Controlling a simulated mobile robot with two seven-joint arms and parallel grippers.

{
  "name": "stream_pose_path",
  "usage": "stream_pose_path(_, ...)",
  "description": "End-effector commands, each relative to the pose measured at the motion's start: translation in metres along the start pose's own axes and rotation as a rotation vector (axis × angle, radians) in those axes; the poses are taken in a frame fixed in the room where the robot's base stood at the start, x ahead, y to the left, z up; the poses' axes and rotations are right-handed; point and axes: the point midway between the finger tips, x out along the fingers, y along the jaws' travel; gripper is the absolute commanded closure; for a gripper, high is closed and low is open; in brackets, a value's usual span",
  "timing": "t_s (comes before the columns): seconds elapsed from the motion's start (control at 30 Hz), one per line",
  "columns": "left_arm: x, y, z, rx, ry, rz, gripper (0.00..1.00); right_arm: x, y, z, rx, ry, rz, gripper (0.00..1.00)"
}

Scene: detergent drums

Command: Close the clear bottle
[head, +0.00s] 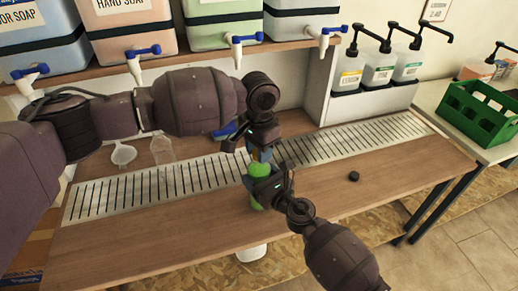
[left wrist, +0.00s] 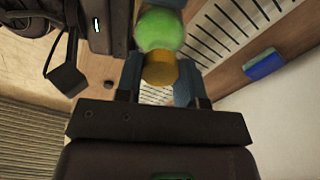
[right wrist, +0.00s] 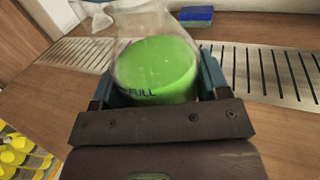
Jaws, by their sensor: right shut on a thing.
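A clear bottle with green liquid (right wrist: 160,65) and a "FULL" mark stands in my right gripper. It shows partly in the head view (head: 257,190), covered by both grippers. My right gripper (head: 264,188) is shut on its body. My left gripper (head: 260,150) points down from above. Whether its fingers press on the cap or stand slightly apart from it, and whether the cap touches the neck, I cannot tell.
A small black round piece (head: 354,176) lies on the table to the right. A blue sponge (left wrist: 263,63) lies behind. Pump bottles (head: 380,70) and a green crate (head: 475,118) are at right.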

Motion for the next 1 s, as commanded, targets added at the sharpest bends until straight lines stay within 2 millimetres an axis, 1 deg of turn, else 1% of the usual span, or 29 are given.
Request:
stream_pose_path(0.03, 0.000, 0.000, 0.000, 0.000, 0.000, 0.000, 0.88, 0.000, 0.000, 0.000, 0.001, 0.000, 0.001, 0.98)
stream_pose_path(0.07, 0.000, 0.000, 0.000, 0.000, 0.000, 0.000, 0.92, 0.000, 0.000, 0.000, 0.001, 0.000, 0.001, 0.98)
stream_pose_path(0.1, 0.000, 0.000, 0.000, 0.000, 0.000, 0.000, 0.94, 0.000, 0.000, 0.000, 0.001, 0.000, 0.001, 0.98)
stream_pose_path(0.33, 0.000, 0.000, 0.000, 0.006, 0.000, 0.000, 0.94, 0.000, 0.000, 0.000, 0.000, 0.000, 0.001, 0.98)
stream_pose_path(0.37, 0.000, 0.000, 0.000, 0.006, 0.000, 0.000, 0.63, 0.000, 0.000, 0.000, 0.000, 0.000, 0.001, 0.98)
stream_pose_path(0.53, 0.000, 0.000, 0.000, 0.006, 0.000, 0.000, 0.37, 0.000, 0.000, 0.000, 0.001, 0.000, 0.001, 0.98)
stream_pose_path(0.83, -0.001, 0.000, 0.000, 0.006, 0.000, 0.000, 0.36, 0.000, 0.000, 0.000, 0.001, 0.000, 0.001, 0.98)
stream_pose_path(0.93, -0.007, 0.000, 0.000, 0.006, 0.001, 0.000, 0.36, 0.000, 0.000, 0.000, 0.001, 0.000, 0.001, 0.98)
stream_pose_path(1.0, -0.015, 0.000, 0.000, 0.006, 0.002, -0.001, 0.36, 0.000, 0.000, 0.000, 0.001, 0.000, 0.001, 0.98)
